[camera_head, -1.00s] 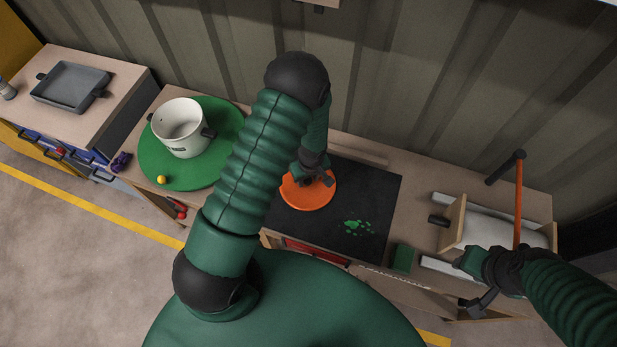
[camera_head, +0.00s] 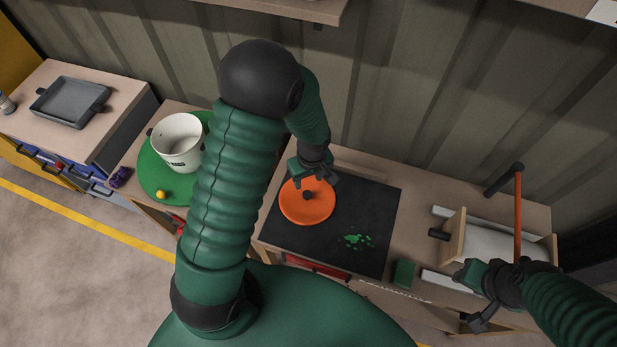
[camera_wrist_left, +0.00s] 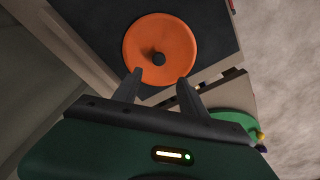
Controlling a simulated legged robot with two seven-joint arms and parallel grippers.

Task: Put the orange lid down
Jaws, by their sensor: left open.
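The orange lid (camera_head: 306,206) lies flat on the black mat (camera_head: 355,205), near its left edge, with its dark knob facing up. My left gripper (camera_head: 314,181) is open and empty just above and behind the lid. In the left wrist view, the lid (camera_wrist_left: 175,45) shows whole beyond the two spread fingers (camera_wrist_left: 160,76), and the knob is clear of them. My right gripper (camera_head: 474,305) hangs at the right by the bench's front edge; its jaw opening is unclear.
A white pot (camera_head: 178,145) stands on a green round mat (camera_head: 150,182) to the left, with a yellow ball (camera_head: 161,194) near the mat's edge. A green block (camera_head: 403,273) and a wooden-ended holder (camera_head: 453,236) are at the right. A shelf (camera_head: 290,9) overhangs at the top.

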